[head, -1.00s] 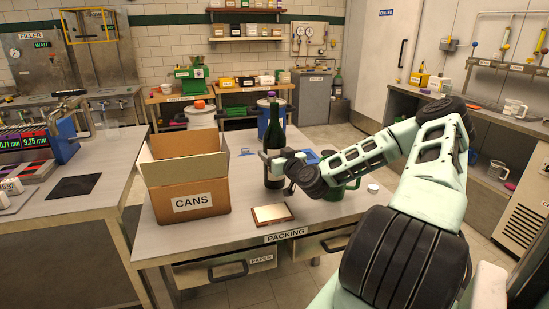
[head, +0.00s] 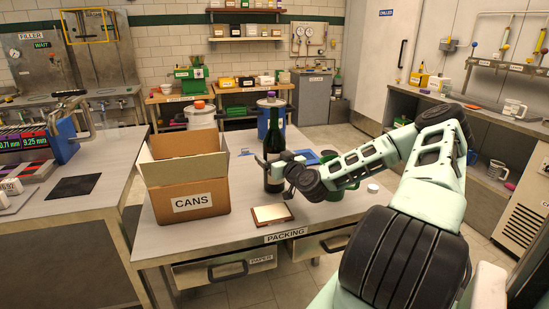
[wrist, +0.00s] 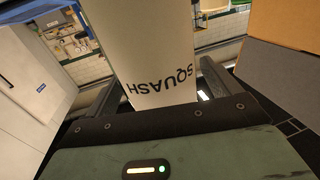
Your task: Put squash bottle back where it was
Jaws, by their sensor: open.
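The squash bottle (head: 273,131) is dark green with a dark purple cap. It stands upright on the packing table (head: 235,243), just right of the cardboard box. In the wrist view its pale label (wrist: 150,45) reads SQUASH upside down and fills the middle. My gripper (head: 276,166) is at the bottle's lower half, reaching in from the right. Its jaws are open, with one finger on either side of the bottle (wrist: 157,85). The bottle's lower part is partly hidden by my gripper in the head view.
The open cardboard box marked CANS (head: 190,198) stands close on the left. A small cream-topped board (head: 271,214) lies in front of the bottle. A green mug (head: 335,188), partly behind my arm, and a small white disc (head: 373,188) are on the right. The table's front left is clear.

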